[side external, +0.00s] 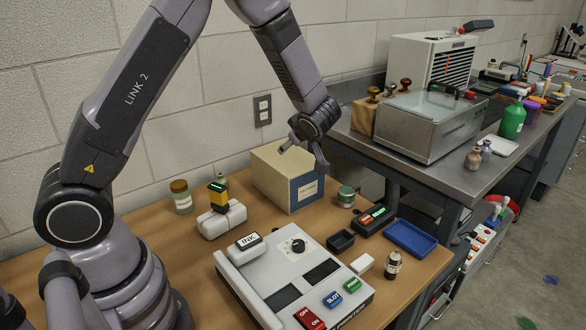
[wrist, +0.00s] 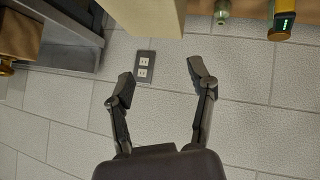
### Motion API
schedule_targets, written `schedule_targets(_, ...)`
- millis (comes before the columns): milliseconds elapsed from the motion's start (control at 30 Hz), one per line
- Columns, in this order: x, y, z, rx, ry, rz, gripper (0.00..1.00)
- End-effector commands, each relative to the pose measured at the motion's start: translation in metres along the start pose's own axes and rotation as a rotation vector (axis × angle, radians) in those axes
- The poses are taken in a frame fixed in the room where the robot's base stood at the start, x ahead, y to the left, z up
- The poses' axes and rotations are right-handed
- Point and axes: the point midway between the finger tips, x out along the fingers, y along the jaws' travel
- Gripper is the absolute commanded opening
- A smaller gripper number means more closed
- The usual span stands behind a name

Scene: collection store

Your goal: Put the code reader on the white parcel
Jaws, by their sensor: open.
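The code reader (side external: 218,197), yellow and black with a green display, stands upright on top of the white parcel (side external: 208,228) on the wooden table, left of the middle. They appear to touch. The reader also shows at the upper right of the wrist view (wrist: 282,22); the parcel cannot be made out there. My gripper (side external: 306,155) is up above the cardboard box, to the right of the reader and apart from it. In the wrist view its two fingers (wrist: 163,84) are spread with nothing between them.
The beige and blue box (side external: 305,192) stands below my gripper. A lidded jar (side external: 182,198) stands left of the parcel. A blue tray (side external: 410,238) lies at the right edge. A steel bench (side external: 375,140) stands behind.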

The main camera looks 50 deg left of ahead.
Motion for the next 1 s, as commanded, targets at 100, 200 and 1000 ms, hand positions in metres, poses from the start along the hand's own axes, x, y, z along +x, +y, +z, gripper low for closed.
schedule_targets(100,-0.066,0.057,-0.027,0.062,-0.239,0.355,0.56)
schedule_targets(200,-0.131,0.07,-0.045,0.2,-0.403,0.606,0.56)
schedule_targets(1000,-0.244,-0.207,-0.128,1.376,-0.537,0.698,0.56)
